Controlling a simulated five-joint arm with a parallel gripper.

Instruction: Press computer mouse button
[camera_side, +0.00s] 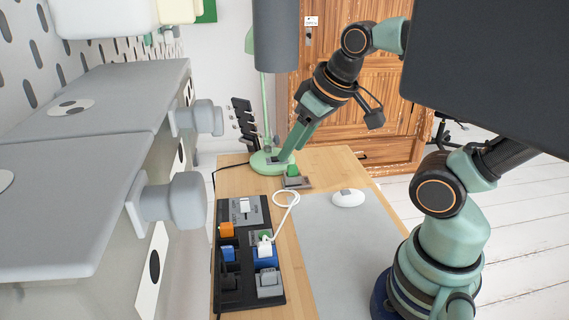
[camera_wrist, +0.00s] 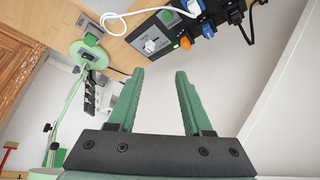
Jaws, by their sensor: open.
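My gripper (camera_side: 287,157) is above the far end of the desk, to the left of the mouse and farther back, near the lamp base. In the wrist view my gripper (camera_wrist: 160,73) has its two green fingers apart with nothing between them.
A green lamp (camera_side: 268,162) stands at the desk's far end beside a green button on a grey base (camera_side: 295,182). A black panel (camera_side: 238,285) with switches and a white cable (camera_side: 288,205) lies left of the mat. A dark screen-like slab (camera_side: 490,70) fills the upper right.

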